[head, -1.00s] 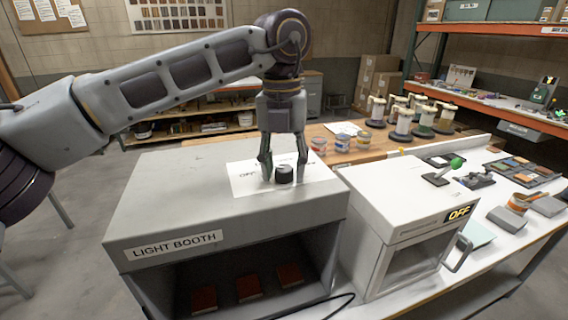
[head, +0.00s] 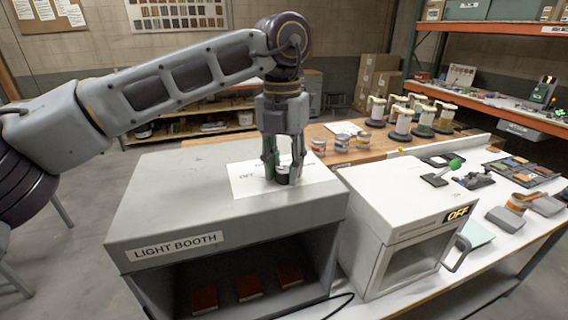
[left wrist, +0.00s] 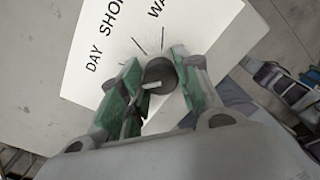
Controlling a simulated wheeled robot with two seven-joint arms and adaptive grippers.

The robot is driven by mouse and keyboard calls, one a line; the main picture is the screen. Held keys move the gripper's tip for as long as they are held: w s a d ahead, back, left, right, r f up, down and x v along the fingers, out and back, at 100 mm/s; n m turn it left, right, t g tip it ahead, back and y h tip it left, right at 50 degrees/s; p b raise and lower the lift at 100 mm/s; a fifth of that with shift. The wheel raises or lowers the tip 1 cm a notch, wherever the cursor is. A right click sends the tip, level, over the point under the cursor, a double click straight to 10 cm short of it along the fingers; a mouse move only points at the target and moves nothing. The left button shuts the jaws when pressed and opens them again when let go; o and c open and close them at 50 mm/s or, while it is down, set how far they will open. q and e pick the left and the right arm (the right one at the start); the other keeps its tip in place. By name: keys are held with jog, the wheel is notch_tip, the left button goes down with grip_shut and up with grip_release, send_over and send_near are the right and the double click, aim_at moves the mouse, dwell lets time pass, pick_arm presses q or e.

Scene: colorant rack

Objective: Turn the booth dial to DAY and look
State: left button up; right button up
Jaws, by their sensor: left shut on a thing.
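The grey light booth (head: 225,222) stands on the bench at centre left. On its top lies a white label sheet (head: 243,180) with a black dial (head: 282,179). My left gripper (head: 283,168) points straight down, with its fingers on the dial's sides. In the left wrist view the dial (left wrist: 160,73) sits between the green-padded fingers (left wrist: 157,85). DAY, SHOP and a partly hidden word starting WA are printed on the sheet (left wrist: 128,50). The dial has a pale mark; I cannot tell which word it points to. My right gripper is not in view.
Several reddish-brown samples (head: 248,288) lie inside the dark booth. A white cabinet (head: 385,205) with an OFF display stands just right of it. Paint cans (head: 342,143) and dispensers stand behind on the wooden bench. A cable runs along the booth's front right.

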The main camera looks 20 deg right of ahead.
aim_at(284, 168)
pick_arm(q)
jog(key=shift+r+m+p, duration=0.1)
jog(key=shift+m+p, duration=0.4)
jog(key=shift+m, duration=2.1)
jog(key=o, duration=1)
jog(key=shift+o, duration=0.2)
notch_tip(284, 168, up, 12)
jog(key=shift+w, duration=0.15)
